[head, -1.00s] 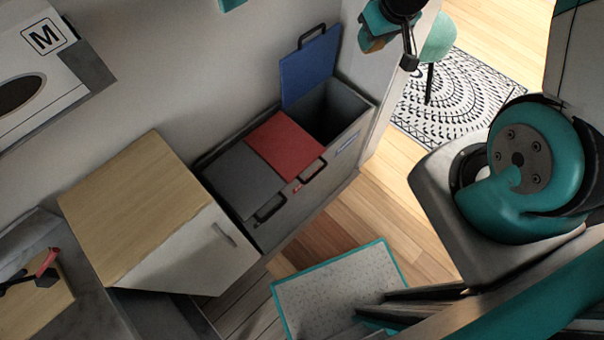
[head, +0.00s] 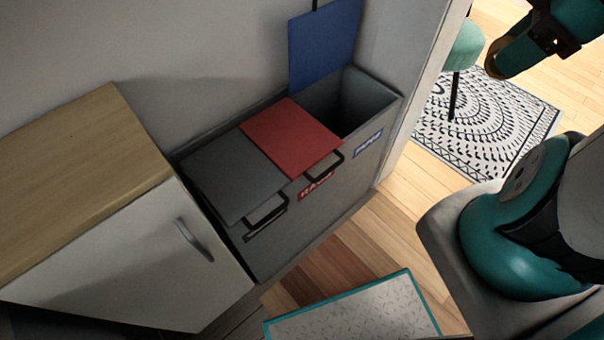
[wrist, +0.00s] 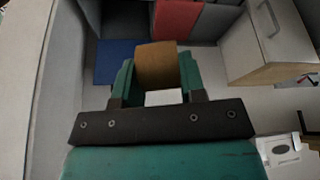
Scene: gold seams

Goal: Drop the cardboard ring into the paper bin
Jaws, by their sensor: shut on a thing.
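The cardboard ring (wrist: 157,65) is brown and sits between the two teal fingers of my gripper (wrist: 157,80) in the wrist view. In the head view my gripper (head: 515,58) is at the upper right, with a brown edge of the ring (head: 494,64) showing at its tip. The gripper is shut on the ring. The paper bin (head: 364,101) is the right compartment of the grey bin unit, with a blue label on its front. Its blue lid (head: 325,45) stands open against the wall. In the head view the gripper is right of the bin's opening, not over it.
The red lid (head: 291,138) and grey lid (head: 225,175) beside it are closed. A wooden-topped cabinet (head: 80,170) stands left of the bins. A teal-edged board (head: 355,318) is in front. A patterned rug (head: 490,120) and teal stool (head: 465,45) are beyond the wall edge.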

